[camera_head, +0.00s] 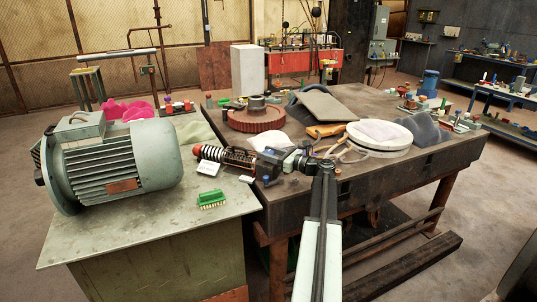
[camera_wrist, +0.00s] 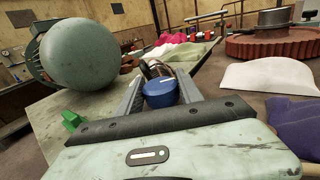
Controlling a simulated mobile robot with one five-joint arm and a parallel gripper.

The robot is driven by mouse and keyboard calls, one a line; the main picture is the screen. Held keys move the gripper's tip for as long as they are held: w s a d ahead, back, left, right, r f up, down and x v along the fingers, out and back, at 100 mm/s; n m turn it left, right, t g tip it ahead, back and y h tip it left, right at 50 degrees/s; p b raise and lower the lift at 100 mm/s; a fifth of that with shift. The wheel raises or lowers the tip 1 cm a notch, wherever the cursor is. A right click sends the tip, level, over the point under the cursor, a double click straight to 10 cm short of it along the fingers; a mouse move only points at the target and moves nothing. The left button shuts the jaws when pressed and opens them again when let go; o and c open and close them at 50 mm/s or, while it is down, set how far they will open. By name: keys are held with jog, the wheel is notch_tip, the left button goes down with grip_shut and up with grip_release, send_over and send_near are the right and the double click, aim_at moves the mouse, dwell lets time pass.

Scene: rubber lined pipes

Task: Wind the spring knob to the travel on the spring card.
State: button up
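The spring unit, a coil in a dark frame (camera_head: 238,157) with a red and black striped end (camera_head: 215,149), lies at the right edge of the left bench. In the wrist view a blue knob (camera_wrist: 160,93) sits between the two grey fingers of my gripper (camera_wrist: 160,80), which appear to touch both its sides. The coil shows dimly behind it. In the head view my gripper (camera_head: 262,164) is at the coil's right end, and the knob is hidden there. A white card (camera_head: 209,167) stands in front of the spring unit; its writing is too small to read.
A large green motor (camera_head: 120,165) fills the left bench. The left bench's front is clear.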

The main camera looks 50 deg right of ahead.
jog(key=shift+a+m+h, duration=0.1)
jog(key=shift+m+h, duration=0.2)
jog(key=shift+h, duration=0.2)
